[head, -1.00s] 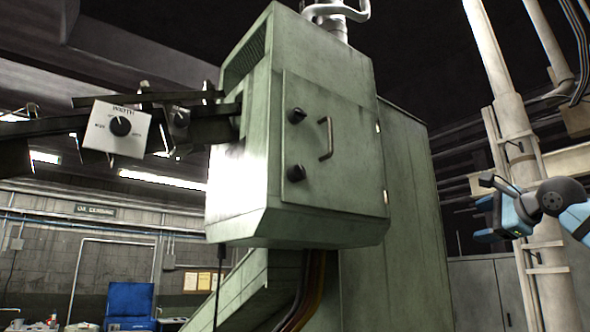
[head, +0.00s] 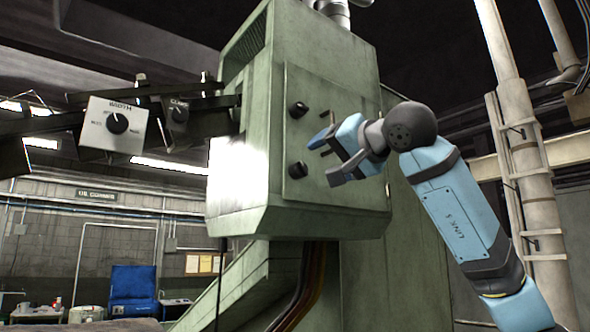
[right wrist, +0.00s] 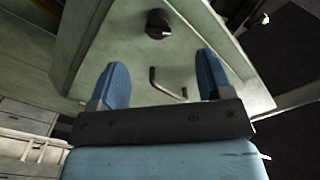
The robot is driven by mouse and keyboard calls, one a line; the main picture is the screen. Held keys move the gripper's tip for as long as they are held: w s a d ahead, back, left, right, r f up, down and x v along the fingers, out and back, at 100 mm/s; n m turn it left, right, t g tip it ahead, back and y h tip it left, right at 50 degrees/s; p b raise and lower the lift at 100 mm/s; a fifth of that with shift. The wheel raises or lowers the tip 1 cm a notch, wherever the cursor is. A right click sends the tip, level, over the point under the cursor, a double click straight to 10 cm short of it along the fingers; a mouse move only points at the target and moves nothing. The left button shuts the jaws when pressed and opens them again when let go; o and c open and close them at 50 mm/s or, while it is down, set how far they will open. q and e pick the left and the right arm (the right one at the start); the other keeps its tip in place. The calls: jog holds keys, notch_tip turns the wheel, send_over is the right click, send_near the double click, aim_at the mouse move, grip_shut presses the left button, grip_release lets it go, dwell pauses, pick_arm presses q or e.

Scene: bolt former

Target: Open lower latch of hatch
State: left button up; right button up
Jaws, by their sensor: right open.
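The pale green hatch (head: 345,95) is a flat panel on the front of a green machine. Its black upper latch (head: 298,108) and black lower latch (head: 298,169) sit near its left edge. My right gripper (head: 325,157) is open, in front of the hatch just right of the lower latch, and empty. In the right wrist view, the bent metal handle (right wrist: 166,90) shows between the two blue fingers (right wrist: 162,70); contact cannot be told. One black latch (right wrist: 158,24) shows beyond them, but which one is unclear. My left gripper is out of view.
A dark feed arm with a white dial box (head: 115,125) juts from the machine's left side. A pale pipe column (head: 525,150) stands to the right. A blue cabinet (head: 133,285) is far back at lower left.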

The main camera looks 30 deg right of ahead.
aim_at(304, 168)
jog(key=w, duration=0.5)
jog(key=w+p, duration=0.1)
jog(key=w, duration=0.2)
jog(key=shift+a, duration=0.3)
jog(key=n+p, duration=0.1)
jog(key=n, duration=0.1)
jog(key=shift+w+n, duration=0.2)
jog(key=shift+n, duration=0.2)
jog(key=n+p, duration=0.3)
jog(key=shift+s+d+r+n, duration=0.2)
jog(key=shift+s+n, duration=0.1)
jog(key=shift+s, duration=0.1)
jog(key=shift+w+a+f+n+p, duration=0.1)
jog(key=shift+f+n+p, duration=0.15)
jog(key=shift+n, duration=0.25)
jog(key=shift+w+a, duration=0.1)
grip_shut()
jog(key=shift+f+m+b, duration=0.2)
jog(key=shift+m+b, duration=0.35)
jog(key=shift+m, duration=1.25)
jog(key=shift+m+b, duration=0.7)
jog(key=shift+m, duration=0.2)
jog(key=shift+r+m, duration=0.15)
jog(key=shift+m, duration=0.95)
grip_release()
